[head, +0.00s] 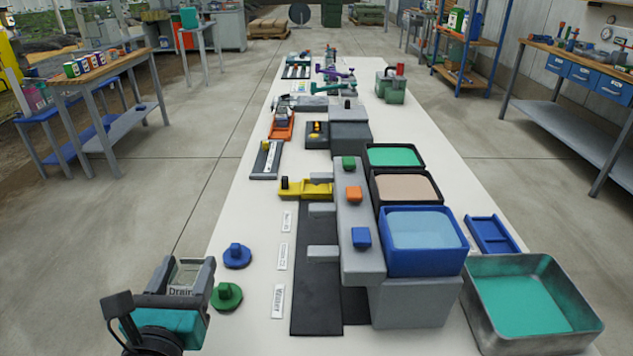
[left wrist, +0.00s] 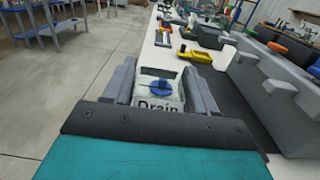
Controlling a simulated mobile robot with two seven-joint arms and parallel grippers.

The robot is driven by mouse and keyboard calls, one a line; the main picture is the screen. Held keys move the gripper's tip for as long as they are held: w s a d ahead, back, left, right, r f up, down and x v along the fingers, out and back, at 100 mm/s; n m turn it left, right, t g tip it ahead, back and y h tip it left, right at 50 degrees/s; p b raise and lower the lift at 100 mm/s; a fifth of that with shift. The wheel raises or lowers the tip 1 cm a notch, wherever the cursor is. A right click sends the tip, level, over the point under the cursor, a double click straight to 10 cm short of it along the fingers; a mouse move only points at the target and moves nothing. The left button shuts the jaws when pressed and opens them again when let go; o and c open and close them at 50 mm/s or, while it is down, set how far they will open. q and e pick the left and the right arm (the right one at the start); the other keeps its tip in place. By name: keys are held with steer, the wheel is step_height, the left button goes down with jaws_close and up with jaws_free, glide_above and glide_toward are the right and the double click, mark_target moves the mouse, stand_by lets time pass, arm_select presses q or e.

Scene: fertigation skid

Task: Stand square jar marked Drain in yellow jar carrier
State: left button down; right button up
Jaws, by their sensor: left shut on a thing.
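The jar (left wrist: 157,103) also shows between the fingers in the left wrist view. The yellow jar carrier (head: 313,190) is on the white table, farther back and to the right of the jar, beside the grey dispenser. It also shows in the left wrist view (left wrist: 195,56). The jar is apart from the carrier. My right gripper is in neither view.
A blue round lid (head: 237,257) and a green round lid (head: 227,296) lie just right of my left gripper. The grey dispenser (head: 352,215) overhangs a dark mat (head: 314,275). A metal tray (head: 482,305) stands at front right.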

arm_select(q)
step_height(320, 180, up, 4)
steer(key=p, duration=0.3)
steer(key=shift+r+p, duration=0.75)
steer(key=shift+p, duration=0.35)
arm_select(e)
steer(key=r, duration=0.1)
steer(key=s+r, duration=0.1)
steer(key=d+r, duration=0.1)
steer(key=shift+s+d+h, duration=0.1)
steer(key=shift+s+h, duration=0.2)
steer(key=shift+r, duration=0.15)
